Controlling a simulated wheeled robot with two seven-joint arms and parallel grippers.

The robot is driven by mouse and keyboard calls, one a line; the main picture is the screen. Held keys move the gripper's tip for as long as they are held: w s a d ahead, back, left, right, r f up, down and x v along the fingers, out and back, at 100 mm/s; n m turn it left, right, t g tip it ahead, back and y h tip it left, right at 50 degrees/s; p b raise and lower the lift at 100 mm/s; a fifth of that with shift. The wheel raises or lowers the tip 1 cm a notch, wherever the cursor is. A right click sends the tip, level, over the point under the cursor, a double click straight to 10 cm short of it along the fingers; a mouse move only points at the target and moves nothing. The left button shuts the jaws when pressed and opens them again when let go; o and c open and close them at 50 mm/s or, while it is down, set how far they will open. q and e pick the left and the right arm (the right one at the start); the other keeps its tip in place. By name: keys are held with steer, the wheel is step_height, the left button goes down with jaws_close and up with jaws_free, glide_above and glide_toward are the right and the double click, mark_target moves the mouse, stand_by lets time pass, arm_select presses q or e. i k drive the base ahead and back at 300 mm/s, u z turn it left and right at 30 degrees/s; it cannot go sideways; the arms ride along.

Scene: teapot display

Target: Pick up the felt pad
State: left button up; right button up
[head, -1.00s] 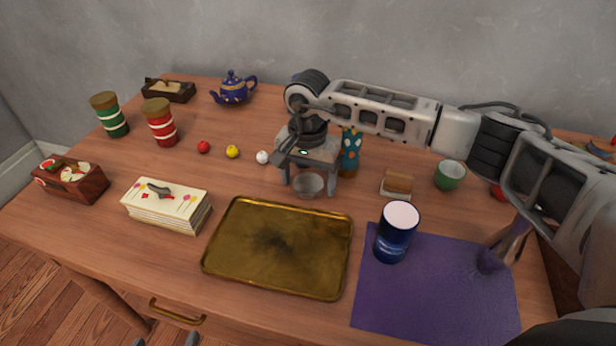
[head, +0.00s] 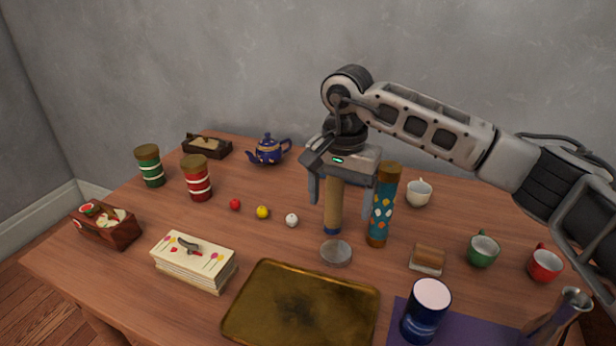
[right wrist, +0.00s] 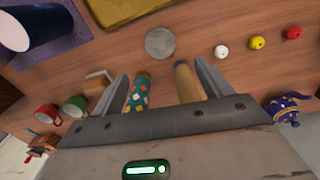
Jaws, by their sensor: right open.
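A small round grey disc (head: 336,252), which I take for the felt pad, lies on the table behind the gold tray. It also shows in the right wrist view (right wrist: 159,43), uncovered. My right gripper (head: 342,205) is open and points down, above and behind the disc. In the right wrist view, the fingers (right wrist: 160,70) are apart and do not touch the disc. A tan cylinder with a dark blue end (head: 333,208) and a patterned teal cylinder (head: 382,208) stand close by, appearing between the fingers in the wrist view. My left gripper is not in view.
The gold tray (head: 262,318) lies in front of the disc. White (head: 292,220), yellow (head: 262,212) and red (head: 235,204) balls are to its left. A wooden block (head: 428,257) and a dark blue cup (head: 426,312) are to its right. Bare table surrounds the disc.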

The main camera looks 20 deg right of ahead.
mark_target(425, 259)
steer(key=k, duration=1)
